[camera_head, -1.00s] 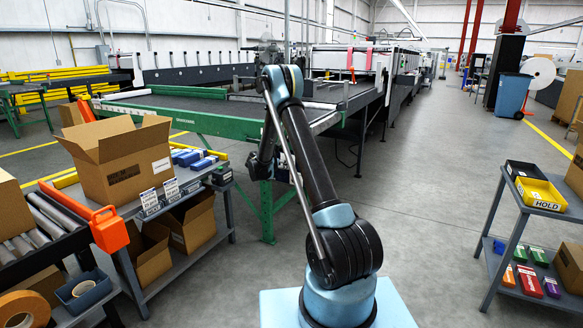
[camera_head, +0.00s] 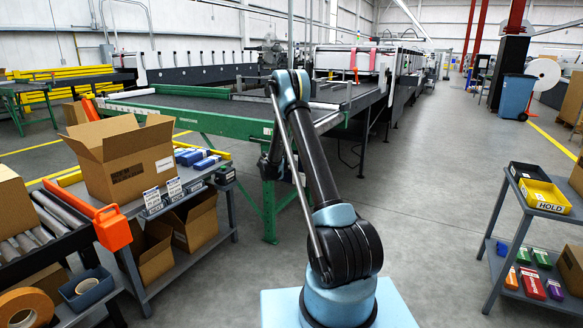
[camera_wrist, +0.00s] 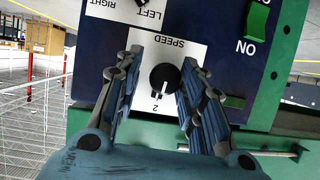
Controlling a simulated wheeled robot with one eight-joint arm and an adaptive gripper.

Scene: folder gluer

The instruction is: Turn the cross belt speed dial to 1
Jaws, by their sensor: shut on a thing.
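In the wrist view, the black speed dial (camera_wrist: 163,78) sits on a white plate (camera_wrist: 180,48) that reads "SPEED", seen upside down. A "2" is printed just below the dial in the picture. A pale mark at the dial's lower edge points down toward this 2; a "1" cannot be made out. My gripper (camera_wrist: 163,70) has one finger on each side of the dial and is shut on it. In the head view, my gripper (camera_head: 270,166) is at the green-framed table's near end, partly hidden by my arm. The dial cannot be made out there.
On the same dark blue panel (camera_wrist: 222,72) are a green rocker switch (camera_wrist: 257,20) marked "ON" and a left/right selector (camera_wrist: 142,2). A green frame (camera_wrist: 285,110) borders it.

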